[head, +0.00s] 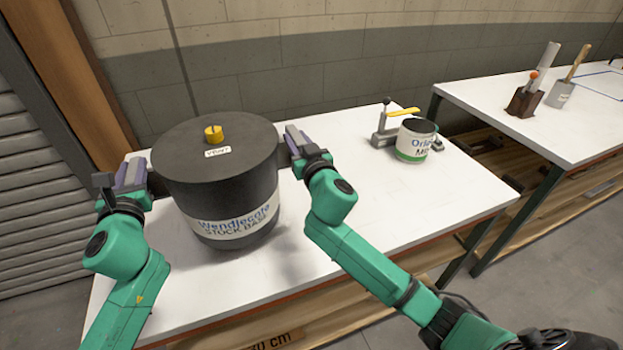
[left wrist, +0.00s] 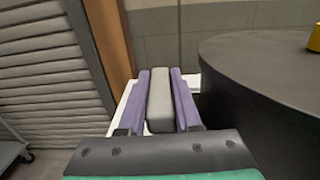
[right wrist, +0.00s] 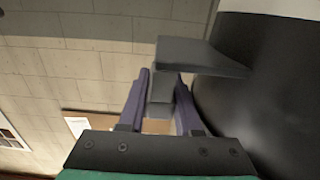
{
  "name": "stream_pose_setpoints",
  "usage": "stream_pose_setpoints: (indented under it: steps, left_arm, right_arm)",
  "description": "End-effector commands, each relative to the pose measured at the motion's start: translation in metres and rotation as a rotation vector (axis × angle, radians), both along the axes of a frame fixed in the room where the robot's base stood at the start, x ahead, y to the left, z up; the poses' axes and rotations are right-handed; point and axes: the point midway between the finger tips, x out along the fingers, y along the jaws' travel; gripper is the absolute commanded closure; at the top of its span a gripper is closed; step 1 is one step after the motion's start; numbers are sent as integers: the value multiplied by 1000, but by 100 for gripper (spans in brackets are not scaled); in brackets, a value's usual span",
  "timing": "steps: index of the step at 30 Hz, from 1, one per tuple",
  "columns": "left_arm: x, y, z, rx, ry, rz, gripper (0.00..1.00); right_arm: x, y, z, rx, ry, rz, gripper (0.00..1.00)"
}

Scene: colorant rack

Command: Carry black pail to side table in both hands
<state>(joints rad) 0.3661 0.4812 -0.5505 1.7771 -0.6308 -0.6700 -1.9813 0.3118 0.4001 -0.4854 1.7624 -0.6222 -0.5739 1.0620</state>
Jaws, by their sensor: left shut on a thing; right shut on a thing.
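The black pail (head: 220,175) is above or on the near white table (head: 390,215), upright or nearly so; I cannot tell whether its base touches the top. It has a white label and a yellow cap on its lid. My left gripper (head: 131,172) is at its left side, shut on a grey lug (left wrist: 160,98) between purple fingers. My right gripper (head: 297,143) is at its right side, shut on another dark grey lug (right wrist: 162,95). The pail also fills the right of the left wrist view (left wrist: 255,90) and right wrist view (right wrist: 245,110).
A small labelled tin (head: 416,140) and a clamp-like tool (head: 384,128) stand to the right of the pail. A second white table (head: 490,100) stands further right across a gap, with a blue outline (head: 603,82), a brown block (head: 524,102) and a grey holder (head: 560,94).

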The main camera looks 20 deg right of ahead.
Motion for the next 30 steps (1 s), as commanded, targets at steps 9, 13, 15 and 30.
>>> stream_pose_setpoints:
  steps: [9, 13, 15, 30]
  left_arm:
    - [0, 0, 6, 0, -7, 0, 100]
    - [0, 0, 3, 0, -7, 0, 100]
    - [0, 0, 0, 0, -7, 0, 100]
    - [0, 0, -44, 0, -7, 0, 100]
  right_arm:
    - [0, 0, 6, 0, -7, 1, 100]
    - [0, 0, 3, 0, -7, 1, 100]
    - [0, 0, 0, 0, -7, 1, 100]
    - [0, 0, -44, 0, -7, 1, 100]
